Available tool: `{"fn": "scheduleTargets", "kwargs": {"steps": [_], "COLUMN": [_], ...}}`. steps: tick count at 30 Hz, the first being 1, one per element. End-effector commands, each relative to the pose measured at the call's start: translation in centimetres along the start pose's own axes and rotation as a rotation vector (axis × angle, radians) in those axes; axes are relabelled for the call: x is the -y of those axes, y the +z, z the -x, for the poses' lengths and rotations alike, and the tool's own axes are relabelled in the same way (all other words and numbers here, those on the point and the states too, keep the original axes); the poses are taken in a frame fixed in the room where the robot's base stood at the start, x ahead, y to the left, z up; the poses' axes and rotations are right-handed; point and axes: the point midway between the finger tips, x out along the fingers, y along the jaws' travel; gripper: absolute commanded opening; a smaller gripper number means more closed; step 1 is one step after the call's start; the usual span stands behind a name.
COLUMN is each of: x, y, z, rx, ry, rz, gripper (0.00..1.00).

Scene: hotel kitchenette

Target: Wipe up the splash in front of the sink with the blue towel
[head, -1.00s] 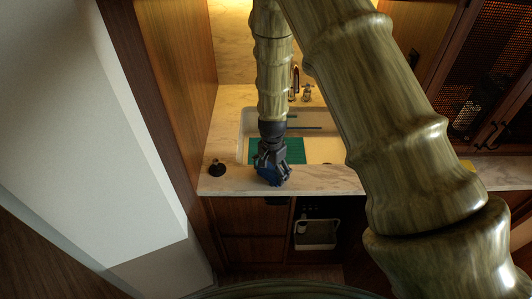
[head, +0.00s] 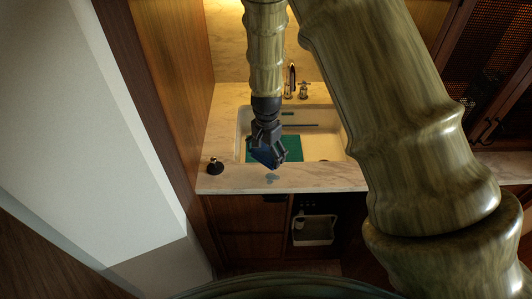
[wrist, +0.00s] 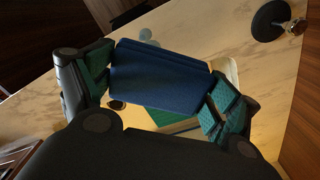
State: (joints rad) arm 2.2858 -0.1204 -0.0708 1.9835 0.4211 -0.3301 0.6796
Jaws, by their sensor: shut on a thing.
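The splash (head: 271,178) is a small bluish wet patch on the marble counter strip in front of the sink (head: 332,135). It also shows as pale blots beyond the towel in the wrist view (wrist: 148,37). My gripper (head: 267,153) is shut on the blue towel (wrist: 160,72), which is folded and spans between the two fingers. In the head view the towel (head: 263,157) hangs over the sink's front edge area, just behind the splash. It looks raised off the counter, but the exact height is unclear.
A small black fixture with a round base (head: 215,166) stands on the counter to the left. A green mat (head: 289,148) lies in the sink. The tap (head: 291,80) is at the back. A wooden panel (head: 175,80) closes off the left side. The front strip to the right is clear.

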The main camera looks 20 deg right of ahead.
Motion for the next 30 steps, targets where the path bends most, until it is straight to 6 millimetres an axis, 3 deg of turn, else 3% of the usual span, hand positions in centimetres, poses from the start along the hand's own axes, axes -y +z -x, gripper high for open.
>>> {"fn": "scheduleTargets", "kwargs": {"steps": [18, 30], "x": [-0.2, -2.6], "y": [0.0, 0.6], "z": [-0.2, -0.8], "rx": [0.000, 0.000], "ry": [0.000, 0.000], "rz": [-0.002, -0.021], "gripper": [0.66, 0.66]}}
